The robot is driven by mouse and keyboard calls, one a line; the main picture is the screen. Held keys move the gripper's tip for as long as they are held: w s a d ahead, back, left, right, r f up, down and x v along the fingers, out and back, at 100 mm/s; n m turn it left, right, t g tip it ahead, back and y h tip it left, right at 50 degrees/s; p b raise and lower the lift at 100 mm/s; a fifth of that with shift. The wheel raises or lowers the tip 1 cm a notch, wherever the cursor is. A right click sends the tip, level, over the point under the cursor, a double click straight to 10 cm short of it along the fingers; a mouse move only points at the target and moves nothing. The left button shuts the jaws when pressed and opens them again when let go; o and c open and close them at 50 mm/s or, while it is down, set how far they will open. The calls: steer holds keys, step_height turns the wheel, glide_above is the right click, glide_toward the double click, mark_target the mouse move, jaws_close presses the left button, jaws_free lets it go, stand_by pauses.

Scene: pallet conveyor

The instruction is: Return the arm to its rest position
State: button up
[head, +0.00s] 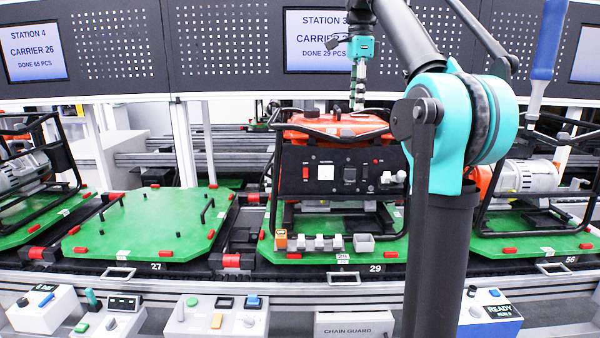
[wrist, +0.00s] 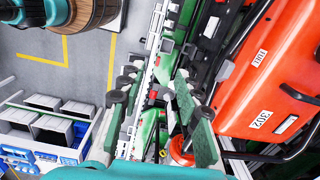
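My arm rises in front of the conveyor in the head view, with teal joints and dark links. My gripper (head: 357,101) hangs fingers-down above the back of the red generator (head: 335,127), which sits in a black frame on the green carrier numbered 29 (head: 275,247). In the wrist view my gripper (wrist: 155,88) has its two fingers apart, with nothing seen held between them. The red generator housing (wrist: 265,85) fills the right side of that view, beside the right finger. I cannot tell whether the fingers touch anything.
An empty green carrier 27 (head: 150,225) lies to the left. Another framed machine (head: 535,180) stands on carrier 56 at the right. Control boxes (head: 215,316) line the front edge. Station screens (head: 318,42) hang behind. The wrist view shows a wooden barrel (wrist: 90,15) and shelves of bins (wrist: 45,135).

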steer(key=s+d+f+n+t, duration=0.15)
steer(key=f+n, duration=0.35)
steer(key=f, duration=1)
steer(key=s+d+f+n+t, duration=0.15)
steer(key=f+n, duration=0.25)
steer(key=f, duration=1)
steer(key=s+f+n, duration=0.4)
steer(key=s+f, duration=0.6)
steer(key=f, duration=0.2)
steer(key=s+d+f+n+t, duration=0.1)
steer(key=s+f+n, duration=0.3)
steer(key=s+f, duration=0.5)
step_height(320, 180, down, 3)
steer(key=shift+s+f, duration=0.1)
steer(key=shift+s, duration=0.3)
